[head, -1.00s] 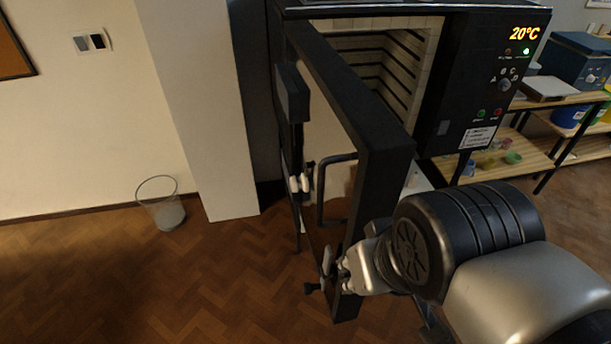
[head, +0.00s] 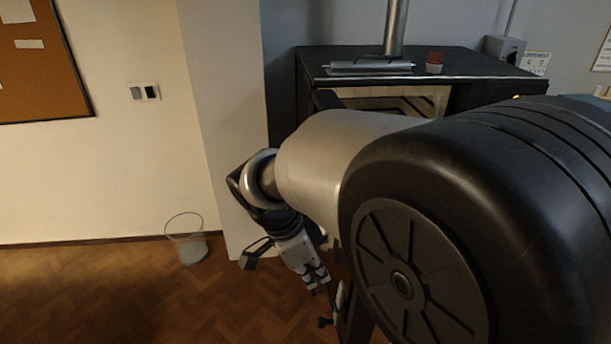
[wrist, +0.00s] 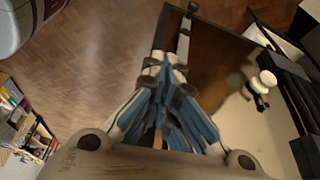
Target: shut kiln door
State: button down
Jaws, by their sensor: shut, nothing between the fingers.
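The black kiln (head: 470,68) stands at the back, and its chamber opening shows above my arm in the head view. The kiln door stands open. My arm hides most of it there, and its lower edge (head: 356,318) shows below. In the wrist view the door's dark panel (wrist: 222,50) lies right of my fingers, with a latch bar (wrist: 185,38) just past the fingertips and a white knob (wrist: 265,79) farther right. My gripper (head: 318,279), also in the wrist view (wrist: 166,72), is shut and empty beside the door. I cannot tell whether it touches the bar.
A pale pillar (head: 222,130) stands close left of the kiln. The wood floor at lower left is clear. Shelves with small items (wrist: 22,125) show at the left of the wrist view.

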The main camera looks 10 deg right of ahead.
jog(key=d+f+m+b, duration=0.1)
jog(key=d+f+b, duration=0.1)
jog(key=d+f, duration=0.4)
jog(key=shift+w+d+f, duration=0.35)
jog(key=shift+w+f, duration=0.05)
jog(key=shift+f, duration=1.8)
